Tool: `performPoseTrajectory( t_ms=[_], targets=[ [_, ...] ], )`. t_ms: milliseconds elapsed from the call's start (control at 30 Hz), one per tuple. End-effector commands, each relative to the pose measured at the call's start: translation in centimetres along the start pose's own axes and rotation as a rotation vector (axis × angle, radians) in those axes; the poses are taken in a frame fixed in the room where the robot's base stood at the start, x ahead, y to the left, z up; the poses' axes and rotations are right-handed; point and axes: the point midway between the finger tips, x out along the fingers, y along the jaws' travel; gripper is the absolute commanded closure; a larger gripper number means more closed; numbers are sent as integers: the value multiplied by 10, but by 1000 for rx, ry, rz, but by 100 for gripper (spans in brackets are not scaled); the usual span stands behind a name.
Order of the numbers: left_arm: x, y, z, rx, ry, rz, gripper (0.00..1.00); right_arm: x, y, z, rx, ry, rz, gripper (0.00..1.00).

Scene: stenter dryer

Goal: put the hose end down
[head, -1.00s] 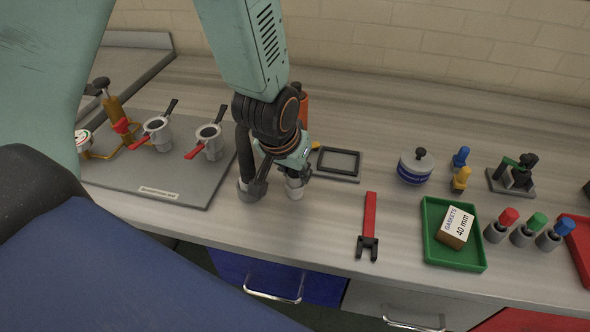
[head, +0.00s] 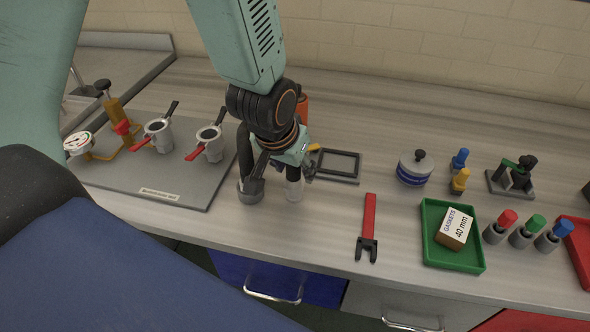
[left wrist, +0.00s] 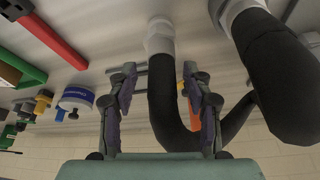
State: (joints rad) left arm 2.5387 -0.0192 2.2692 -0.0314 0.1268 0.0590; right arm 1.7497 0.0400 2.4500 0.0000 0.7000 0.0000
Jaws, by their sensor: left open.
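The hose end is a pale grey fitting (head: 294,190) on a black hose. In the head view it is upright at the bench surface, right of the hose's other, thicker grey fitting (head: 251,190). In the left wrist view the hose end (left wrist: 160,38) and its black hose run between the fingers. My left gripper (head: 290,168) is around the hose just above the fitting. Its two fingers (left wrist: 163,100) are open, with a gap on each side of the hose. My arm hides part of the hose's loop. My right gripper is not in view.
A grey board (head: 190,187) with cups and a gauge lies left. A black frame (head: 337,164) lies close right of the gripper. A red forked tool (head: 369,226), white-and-blue canister (head: 414,168) and green tray (head: 438,258) stand further right. Bench between hose and red tool is clear.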

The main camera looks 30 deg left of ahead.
Motion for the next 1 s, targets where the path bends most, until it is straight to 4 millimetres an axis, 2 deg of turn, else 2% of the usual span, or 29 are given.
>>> performPoseTrajectory(
  t_ms=[33,200,400,633,1000],
  targets=[
    [-13,0,-2,0,4,-1,50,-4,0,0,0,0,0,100],
    [-50,0,-2,-1,3,0,50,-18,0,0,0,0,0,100],
    [-82,0,-2,0,0,0,50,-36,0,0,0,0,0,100],
    [-96,0,-1,-1,0,0,50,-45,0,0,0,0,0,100],
    [-97,0,0,-1,0,0,50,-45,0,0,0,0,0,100]
  ],
)
